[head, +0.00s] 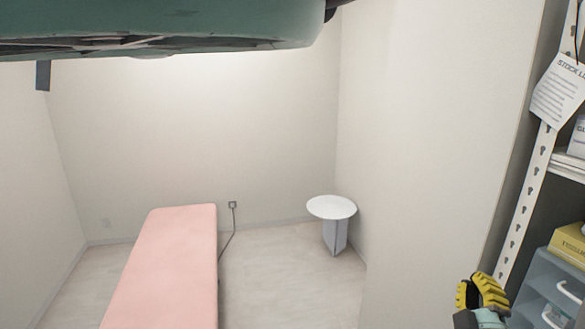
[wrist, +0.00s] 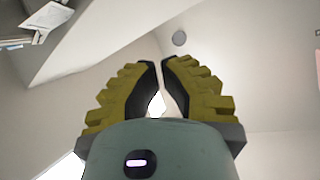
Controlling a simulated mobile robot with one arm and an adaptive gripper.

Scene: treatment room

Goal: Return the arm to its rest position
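My gripper (head: 482,292) shows at the lower right of the head view, with yellow ribbed fingers beside the shelving. In the wrist view, its two fingers (wrist: 160,66) point up and lean together, with only a thin gap at the tips. Nothing is held between them. The wrist camera faces up toward the ceiling (wrist: 225,45) and walls. Most of my arm is hidden in the head view.
A shelving unit (head: 523,205) with a hanging paper sheet (head: 560,92), a yellow box (head: 569,242) and grey drawers (head: 550,285) stands close to my gripper at right. A pink treatment bed (head: 165,270) and round white table (head: 331,207) stand farther off, with clear floor between.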

